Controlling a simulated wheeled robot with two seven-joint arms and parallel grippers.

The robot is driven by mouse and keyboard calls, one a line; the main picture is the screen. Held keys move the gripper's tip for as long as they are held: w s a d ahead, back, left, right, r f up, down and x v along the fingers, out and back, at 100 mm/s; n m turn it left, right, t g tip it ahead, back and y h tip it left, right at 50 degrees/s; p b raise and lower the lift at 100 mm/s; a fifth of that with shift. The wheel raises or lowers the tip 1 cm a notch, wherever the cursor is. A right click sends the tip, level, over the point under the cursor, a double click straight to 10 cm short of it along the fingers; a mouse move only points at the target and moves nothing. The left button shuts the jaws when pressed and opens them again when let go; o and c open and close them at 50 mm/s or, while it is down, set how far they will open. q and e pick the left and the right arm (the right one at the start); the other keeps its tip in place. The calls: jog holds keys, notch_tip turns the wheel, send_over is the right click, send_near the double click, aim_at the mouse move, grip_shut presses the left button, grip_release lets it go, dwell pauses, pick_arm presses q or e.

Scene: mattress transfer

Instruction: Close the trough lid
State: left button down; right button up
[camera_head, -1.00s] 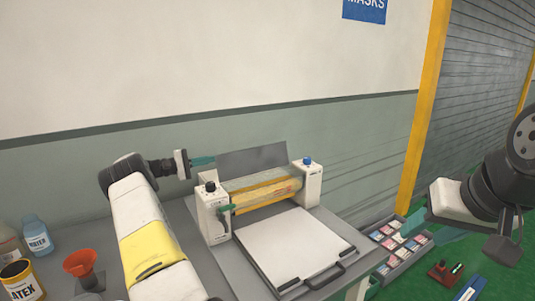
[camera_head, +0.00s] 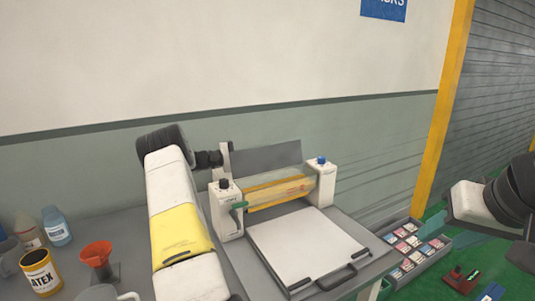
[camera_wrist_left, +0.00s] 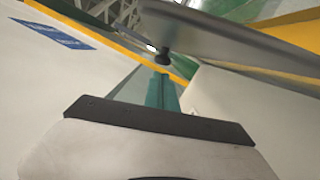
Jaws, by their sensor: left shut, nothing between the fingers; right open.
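The trough lid (camera_head: 267,158) is a flat grey plate. It stands raised, leaning back behind the white machine, so the trough is open. The trough (camera_head: 280,191), with yellow edges, lies between two white end blocks. My left gripper (camera_wrist_left: 160,92) is shut and empty. My right gripper (camera_head: 440,226) is open and empty at the right, away from the machine.
A white tray panel with a black handle (camera_head: 337,279) lies in front of the machine. An orange funnel (camera_head: 96,254), a yellow latex can (camera_head: 41,275) and a blue bottle (camera_head: 56,227) stand at left. A bin of coloured packets (camera_head: 415,249) is at right.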

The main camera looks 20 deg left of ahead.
pick_arm(q)
jog(key=shift+s+d+r, duration=0.1)
jog(key=shift+s+d, duration=0.15)
dwell(0.4)
